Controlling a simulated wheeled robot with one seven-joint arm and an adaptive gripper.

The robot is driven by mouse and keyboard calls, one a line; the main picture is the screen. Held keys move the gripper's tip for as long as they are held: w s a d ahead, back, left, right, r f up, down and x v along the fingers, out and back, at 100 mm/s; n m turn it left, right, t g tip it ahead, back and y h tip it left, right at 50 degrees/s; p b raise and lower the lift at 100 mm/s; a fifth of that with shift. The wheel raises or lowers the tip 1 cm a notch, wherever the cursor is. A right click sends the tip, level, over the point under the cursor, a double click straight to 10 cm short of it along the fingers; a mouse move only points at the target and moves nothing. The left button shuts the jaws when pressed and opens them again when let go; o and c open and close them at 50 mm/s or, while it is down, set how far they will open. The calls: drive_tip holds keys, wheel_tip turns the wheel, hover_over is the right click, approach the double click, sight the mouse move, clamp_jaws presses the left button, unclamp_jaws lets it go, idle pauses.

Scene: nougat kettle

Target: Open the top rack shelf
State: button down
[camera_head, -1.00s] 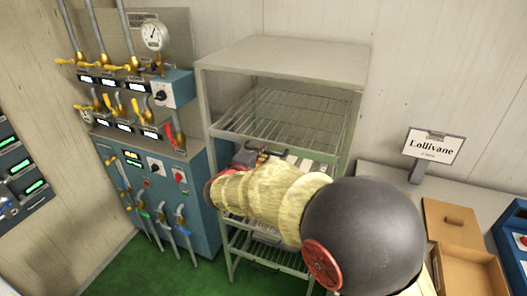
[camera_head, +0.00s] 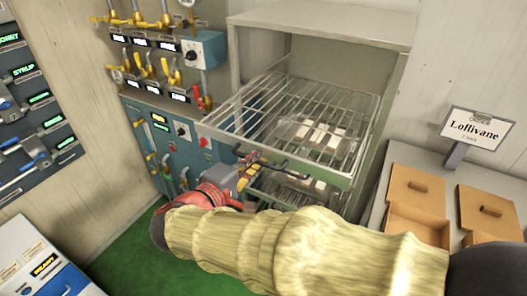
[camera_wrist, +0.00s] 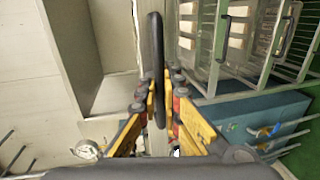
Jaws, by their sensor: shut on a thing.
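The metal rack (camera_head: 320,22) stands against the back wall. Its top wire shelf (camera_head: 322,100) is slid out toward me, its front edge clear of the rack frame. A dark bar handle (camera_head: 290,167) runs along the shelf's front. My gripper (camera_head: 248,168) is at the left part of this handle. In the wrist view the dark handle (camera_wrist: 157,65) passes between the yellow fingers of my gripper (camera_wrist: 160,95), which are shut on it. Part of the lower rack is hidden behind my arm.
Pale blocks (camera_head: 322,133) lie on a lower level, seen through the wires. A blue valve panel (camera_head: 180,132) stands close left of the rack. Wooden boxes (camera_head: 415,195) and the Lollivane sign (camera_head: 478,130) are on the right counter. Green floor (camera_head: 120,248) lies below.

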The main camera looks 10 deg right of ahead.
drive_tip(key=shift+s+a, duration=0.25)
drive_tip(key=shift+s, duration=0.1)
drive_tip(key=c, duration=2.3)
unclamp_jaws()
drive_tip(key=v, duration=1.2)
